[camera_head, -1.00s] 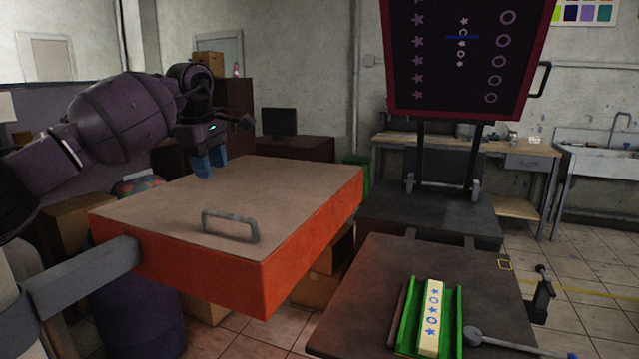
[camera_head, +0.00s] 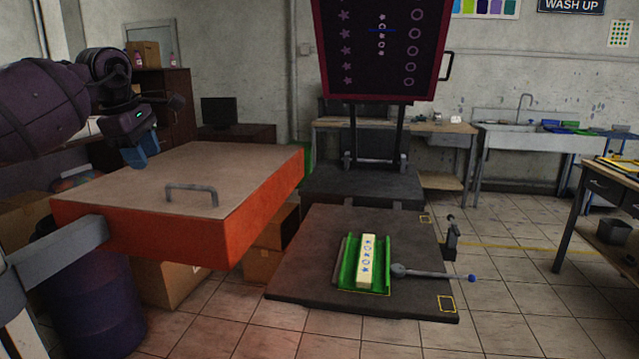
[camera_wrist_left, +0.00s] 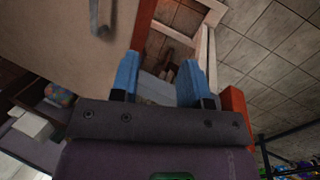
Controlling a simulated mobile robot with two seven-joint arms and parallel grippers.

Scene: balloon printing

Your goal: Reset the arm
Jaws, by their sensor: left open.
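My left gripper (camera_head: 140,152) has blue fingers and hangs at the far left edge of the orange box with a tan lid (camera_head: 220,170). In the left wrist view its two blue fingers (camera_wrist_left: 160,82) are apart with nothing between them. The lid has a grey handle (camera_head: 191,194), which also shows at the top of the left wrist view (camera_wrist_left: 103,18). My right gripper is in neither view now.
A cream block with blue star and ring marks (camera_head: 368,262) lies in a green holder (camera_head: 348,266) on a dark platen (camera_head: 310,245). A dark screen frame (camera_head: 378,80) stands raised behind it. A lever with a blue knob (camera_head: 435,275) lies beside the holder. A work table stands at right (camera_head: 590,200).

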